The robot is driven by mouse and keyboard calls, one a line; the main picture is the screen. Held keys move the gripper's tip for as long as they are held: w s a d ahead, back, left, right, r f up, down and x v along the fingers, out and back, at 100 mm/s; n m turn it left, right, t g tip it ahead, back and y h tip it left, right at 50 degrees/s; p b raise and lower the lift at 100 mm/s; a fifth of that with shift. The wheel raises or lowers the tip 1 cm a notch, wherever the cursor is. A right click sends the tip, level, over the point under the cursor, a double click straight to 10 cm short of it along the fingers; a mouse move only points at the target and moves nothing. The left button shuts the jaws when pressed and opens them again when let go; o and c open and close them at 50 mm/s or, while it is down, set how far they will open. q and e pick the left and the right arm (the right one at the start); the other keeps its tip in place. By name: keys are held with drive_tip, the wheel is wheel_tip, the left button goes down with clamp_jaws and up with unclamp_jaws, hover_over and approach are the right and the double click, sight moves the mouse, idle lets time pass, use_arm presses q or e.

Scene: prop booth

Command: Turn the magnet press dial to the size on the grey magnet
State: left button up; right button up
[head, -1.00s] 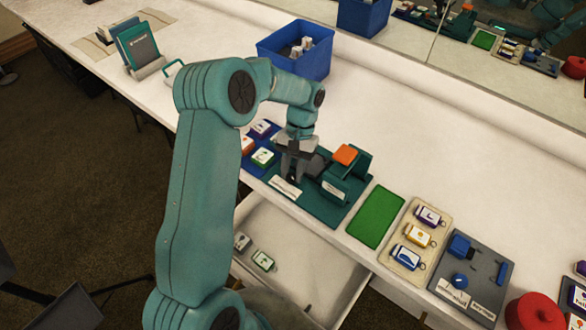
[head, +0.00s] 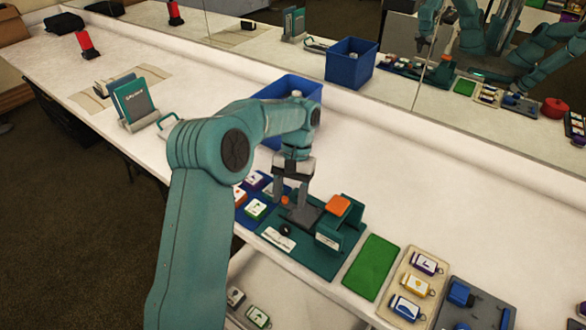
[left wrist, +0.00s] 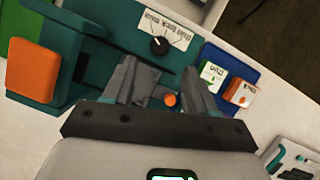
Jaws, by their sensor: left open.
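The magnet press is a teal base (head: 330,262) with a teal upright and an orange block (head: 338,205). Its black dial (head: 284,230) sits by a white label plate (head: 279,239); the dial also shows in the left wrist view (left wrist: 159,46), beside the scale, whose print is too small to read. My left gripper (head: 291,200) is open and empty above the press, behind the dial. In the left wrist view a small orange knob (left wrist: 170,99) shows between its fingers, with the dial beyond the tips. A grey-edged magnet (head: 235,297) lies in the open drawer; its marking is unreadable.
A blue tray (left wrist: 228,60) with several magnets adjoins the press. A green mat (head: 371,267), a beige tray (head: 424,250) with magnets and a grey tray (head: 490,302) lie to the right. A blue bin (head: 310,92) stands behind my arm. The counter behind the press is clear.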

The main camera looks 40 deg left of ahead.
use_arm(q)
drive_tip(key=p+v, duration=0.1)
drive_tip(key=v, duration=0.7)
drive_tip(key=shift+r, duration=0.25)
drive_tip(key=shift+w+a, duration=0.1)
drive_tip(key=shift+w, duration=0.05)
